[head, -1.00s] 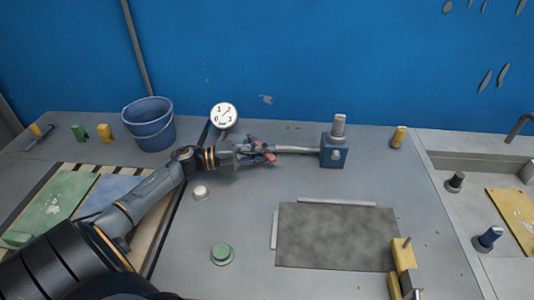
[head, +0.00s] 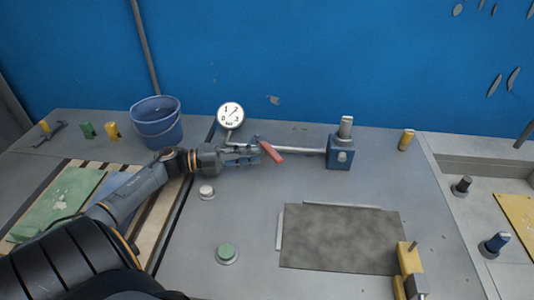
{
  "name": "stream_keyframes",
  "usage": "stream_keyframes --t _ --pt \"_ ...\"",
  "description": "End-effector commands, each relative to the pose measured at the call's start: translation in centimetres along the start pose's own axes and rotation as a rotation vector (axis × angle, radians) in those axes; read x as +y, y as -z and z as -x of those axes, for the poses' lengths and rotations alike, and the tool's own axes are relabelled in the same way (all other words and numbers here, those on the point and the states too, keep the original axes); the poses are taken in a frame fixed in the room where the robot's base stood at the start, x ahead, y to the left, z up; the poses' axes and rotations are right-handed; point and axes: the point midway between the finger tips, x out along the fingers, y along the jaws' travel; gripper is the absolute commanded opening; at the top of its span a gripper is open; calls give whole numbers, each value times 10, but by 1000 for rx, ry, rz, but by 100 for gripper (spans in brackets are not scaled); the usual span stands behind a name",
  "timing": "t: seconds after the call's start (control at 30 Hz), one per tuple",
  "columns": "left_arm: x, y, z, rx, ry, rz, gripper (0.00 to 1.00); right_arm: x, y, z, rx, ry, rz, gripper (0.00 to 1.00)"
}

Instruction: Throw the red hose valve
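The red hose valve lever (head: 272,153) sits at the left end of a grey pipe (head: 302,150) that runs right to a blue block (head: 341,153). The lever lies slanted, its lower end toward the right. My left gripper (head: 256,154) is just left of the lever, with its fingers pointing right at it. Its fingers look apart, with nothing clearly held between them. Whether a fingertip still touches the lever is hard to tell. My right gripper is not in view.
A dial gauge (head: 230,117) stands just behind my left gripper. A blue bucket (head: 157,128) is at the back left. A white button (head: 207,190) and a green button (head: 227,252) are in front. A dark plate (head: 342,238) lies at front right.

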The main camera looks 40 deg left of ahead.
Motion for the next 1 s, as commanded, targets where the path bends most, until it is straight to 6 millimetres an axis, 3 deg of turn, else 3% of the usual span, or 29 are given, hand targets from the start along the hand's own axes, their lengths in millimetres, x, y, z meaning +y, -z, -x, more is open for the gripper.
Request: stream_keyframes --t 0.2,0.47,0.67,0.8,0.87,1.0 --pt "1 0 42 0 -3 1 23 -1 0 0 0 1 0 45" --pt "0 0 59 0 -1 0 23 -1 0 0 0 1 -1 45" --pt "0 0 59 1 0 -1 23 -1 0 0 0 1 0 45" --pt "-5 -3 55 -11 13 3 0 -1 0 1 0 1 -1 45" --pt "-15 -10 47 -37 39 14 0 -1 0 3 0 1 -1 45" --pt "-61 -45 13 -170 161 95 0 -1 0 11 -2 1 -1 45"
